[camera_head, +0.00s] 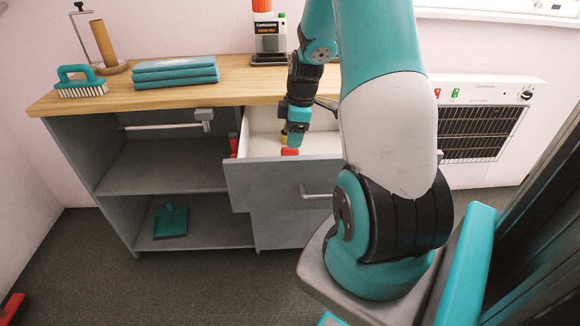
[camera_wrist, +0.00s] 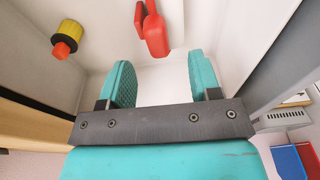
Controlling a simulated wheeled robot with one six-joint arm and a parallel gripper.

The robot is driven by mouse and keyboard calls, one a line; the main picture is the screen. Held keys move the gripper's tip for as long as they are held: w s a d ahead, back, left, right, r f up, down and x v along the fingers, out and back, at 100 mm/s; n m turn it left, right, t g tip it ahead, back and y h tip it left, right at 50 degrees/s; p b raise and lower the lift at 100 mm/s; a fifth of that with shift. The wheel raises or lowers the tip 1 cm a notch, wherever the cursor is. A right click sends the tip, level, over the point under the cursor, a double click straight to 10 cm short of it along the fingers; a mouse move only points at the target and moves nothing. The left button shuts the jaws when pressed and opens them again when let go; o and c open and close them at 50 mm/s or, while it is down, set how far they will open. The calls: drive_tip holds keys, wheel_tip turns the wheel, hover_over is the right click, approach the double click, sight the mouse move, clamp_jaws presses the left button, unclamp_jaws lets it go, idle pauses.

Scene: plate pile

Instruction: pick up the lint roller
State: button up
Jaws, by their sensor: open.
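The open drawer (camera_head: 268,180) holds a red object with a narrow handle (camera_wrist: 155,35), which may be the lint roller; its shape is not clear enough to be sure. It also shows as a small red patch in the head view (camera_head: 290,151). My gripper (camera_head: 293,136) points down into the drawer. In the wrist view my gripper (camera_wrist: 160,82) is open, with its two teal fingers apart and nothing between them. The red object lies just beyond the fingertips, roughly between them in the picture.
A yellow and black piece with a red end (camera_wrist: 65,40) lies in the drawer to the left. The drawer walls stand close around my gripper. The wooden worktop (camera_head: 110,100) above holds folded teal cloths (camera_head: 175,72), a brush (camera_head: 82,82) and a paper-roll stand (camera_head: 104,43).

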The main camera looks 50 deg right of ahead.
drive_tip(key=shift+w+a+f, duration=0.1)
drive_tip(key=shift+w+f, duration=0.15)
drive_tip(key=shift+f, duration=1.15)
drive_tip(key=shift+w+a+f, duration=0.1)
drive_tip(key=shift+w+f, duration=0.1)
drive_tip(key=shift+f, duration=1.15)
clamp_jaws()
